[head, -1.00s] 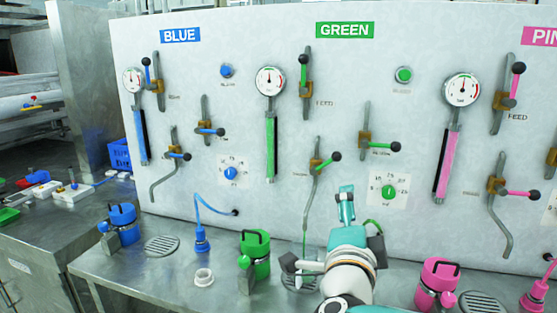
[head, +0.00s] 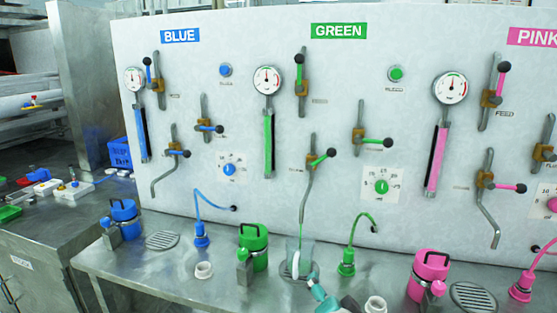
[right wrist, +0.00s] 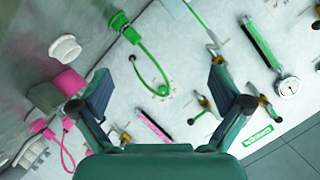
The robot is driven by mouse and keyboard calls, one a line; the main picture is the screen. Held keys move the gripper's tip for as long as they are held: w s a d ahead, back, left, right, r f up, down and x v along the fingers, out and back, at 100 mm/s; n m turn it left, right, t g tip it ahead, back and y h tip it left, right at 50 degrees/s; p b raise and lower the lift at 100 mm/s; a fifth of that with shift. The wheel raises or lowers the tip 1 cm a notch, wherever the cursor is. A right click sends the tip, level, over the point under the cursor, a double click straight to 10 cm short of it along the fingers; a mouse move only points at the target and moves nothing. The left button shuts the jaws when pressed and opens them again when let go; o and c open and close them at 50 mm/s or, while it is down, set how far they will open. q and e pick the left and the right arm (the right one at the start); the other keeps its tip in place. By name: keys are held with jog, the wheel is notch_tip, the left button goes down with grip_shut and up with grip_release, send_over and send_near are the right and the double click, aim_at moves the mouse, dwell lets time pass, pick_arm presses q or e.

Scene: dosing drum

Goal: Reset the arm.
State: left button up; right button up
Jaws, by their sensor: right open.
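My right gripper (right wrist: 162,88) is open and empty in the right wrist view, its two dark fingers spread wide. The panel and counter show beyond them at a slant. In the head view only a teal and white part of my right arm (head: 319,291) shows at the bottom edge, below the green station. A clear beaker (head: 301,252) stands under the green spout, with the green canister (head: 253,250) to its left and the green hose plug (head: 346,263) to its right. My left gripper is not in view.
The panel carries blue, green and pink stations with gauges, valve levers and dials. A blue canister (head: 123,217) and a pink canister (head: 428,274) stand on the counter. Bare counter shows between blue and green.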

jog(key=s+d+f+n+g+y, duration=0.15)
jog(key=s+f+g, duration=0.3)
jog(key=f, duration=0.75)
jog(key=s+f+n+g+y, duration=0.1)
jog(key=s+f+n+g, duration=0.35)
jog(key=f, duration=0.75)
jog(key=s+f+g, duration=0.1)
jog(key=s+f, duration=0.2)
jog(key=s, duration=0.3)
jog(key=s+f+n+g+y, duration=0.1)
jog(key=s+f+g, duration=0.1)
jog(key=s+f, duration=0.2)
jog(key=s+f+g+y, duration=0.1)
jog(key=s+f, duration=0.2)
jog(key=s, duration=0.6)
jog(key=shift+s+a+f+g, duration=0.2)
jog(key=shift+s+f+g, duration=0.1)
jog(key=shift+s+f, duration=0.1)
jog(key=shift+w, duration=0.1)
